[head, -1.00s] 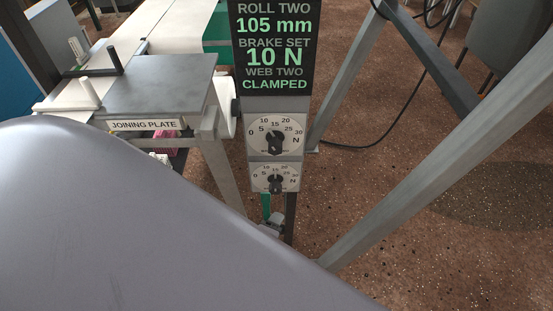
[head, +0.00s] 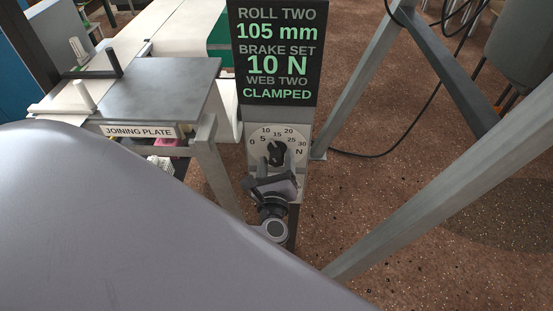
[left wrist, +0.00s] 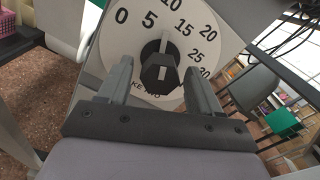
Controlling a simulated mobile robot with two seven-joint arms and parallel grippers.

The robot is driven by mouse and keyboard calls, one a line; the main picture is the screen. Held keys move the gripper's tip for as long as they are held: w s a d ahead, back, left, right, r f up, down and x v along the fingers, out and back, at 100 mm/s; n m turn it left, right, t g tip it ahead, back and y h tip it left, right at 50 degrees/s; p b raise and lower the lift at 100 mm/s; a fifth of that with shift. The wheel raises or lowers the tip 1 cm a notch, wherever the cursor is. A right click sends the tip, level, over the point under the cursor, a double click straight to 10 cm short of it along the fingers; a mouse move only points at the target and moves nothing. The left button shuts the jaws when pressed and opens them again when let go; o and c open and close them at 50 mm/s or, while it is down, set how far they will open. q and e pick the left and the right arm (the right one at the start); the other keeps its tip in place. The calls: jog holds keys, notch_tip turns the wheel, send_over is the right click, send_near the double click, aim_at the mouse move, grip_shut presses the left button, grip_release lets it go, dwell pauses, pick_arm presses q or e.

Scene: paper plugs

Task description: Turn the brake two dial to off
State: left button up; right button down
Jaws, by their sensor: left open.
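The dial (head: 260,146) is a pale round plate marked 0 to 30 N, with a black knob (head: 276,149), under the dark display. In the left wrist view the dial (left wrist: 127,42) fills the upper middle, its label partly hidden. Its knob (left wrist: 158,74) has a white mark pointing up, close to the 10. My left gripper (head: 279,164) is at the dial's lower part, covering the place of the lower dial. In the left wrist view the open gripper (left wrist: 158,66) has one finger on each side of the knob, with gaps. My right gripper is not in view.
The display (head: 276,50) reads brake set 10 N and web two clamped. The joining plate table (head: 160,85) stands left of the dial post. A slanted grey frame bar (head: 450,165) runs at the right. My own arm covers the lower left.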

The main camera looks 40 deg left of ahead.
pick_arm(q)
jog(key=shift+w+a, duration=0.25)
jog(key=shift+w, duration=0.15)
jog(key=c, duration=1)
jog(key=shift+o, duration=0.2)
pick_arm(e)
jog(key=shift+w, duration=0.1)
pick_arm(q)
jog(key=shift+f, duration=0.1)
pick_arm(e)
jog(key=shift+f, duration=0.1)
